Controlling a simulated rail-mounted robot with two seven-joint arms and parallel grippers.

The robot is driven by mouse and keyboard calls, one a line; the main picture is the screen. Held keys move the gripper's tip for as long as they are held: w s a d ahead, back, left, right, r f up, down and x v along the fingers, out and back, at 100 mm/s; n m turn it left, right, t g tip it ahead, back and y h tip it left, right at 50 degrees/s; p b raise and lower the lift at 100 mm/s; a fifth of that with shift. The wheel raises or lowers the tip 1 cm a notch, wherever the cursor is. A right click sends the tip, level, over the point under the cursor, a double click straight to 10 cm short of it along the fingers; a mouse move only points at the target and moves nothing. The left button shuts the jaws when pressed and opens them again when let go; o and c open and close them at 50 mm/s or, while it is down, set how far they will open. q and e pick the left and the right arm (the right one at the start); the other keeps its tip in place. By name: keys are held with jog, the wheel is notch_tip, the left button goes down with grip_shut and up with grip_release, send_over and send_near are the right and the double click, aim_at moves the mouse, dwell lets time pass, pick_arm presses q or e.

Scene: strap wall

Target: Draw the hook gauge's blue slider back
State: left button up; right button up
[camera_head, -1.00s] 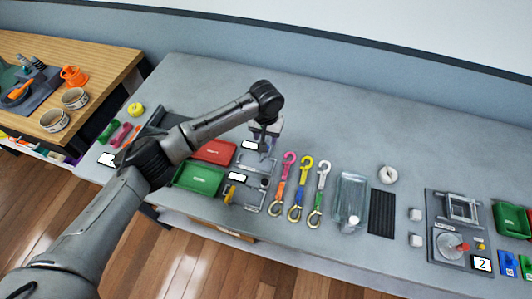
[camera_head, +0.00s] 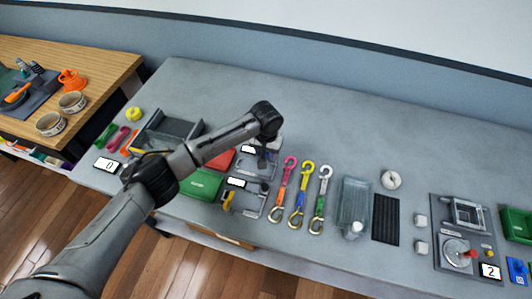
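Two flat grey gauge-like fixtures with white labels lie left of the middle of the bench. The rear one (camera_head: 254,166) is partly covered by my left arm and gripper. The front one (camera_head: 247,203) has a yellow slider (camera_head: 229,200) at its left side. I cannot make out a blue slider; one may be hidden under the gripper. My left gripper (camera_head: 263,155) points down at the rear fixture; its fingers are small and dark, so I cannot tell whether they touch it or are open. My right gripper is not in view.
Three hooked straps, pink (camera_head: 285,185), yellow (camera_head: 302,190) and white (camera_head: 321,195), lie right of the fixtures. A clear tray (camera_head: 354,205) and a black ribbed mat (camera_head: 386,218) follow. Green (camera_head: 203,184) and red bins stand left. The bench behind is clear.

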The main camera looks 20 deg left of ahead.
pick_arm(q)
jog(key=c, duration=0.5)
jog(key=shift+o, duration=0.2)
jog(key=shift+w, duration=0.1)
jog(key=shift+w+b, duration=0.6)
jog(key=shift+w, duration=0.7)
jog(key=shift+a, duration=0.1)
jog(key=shift+w, duration=0.1)
jog(key=o, duration=0.6)
jog(key=shift+w, duration=0.1)
jog(key=shift+c, duration=0.2)
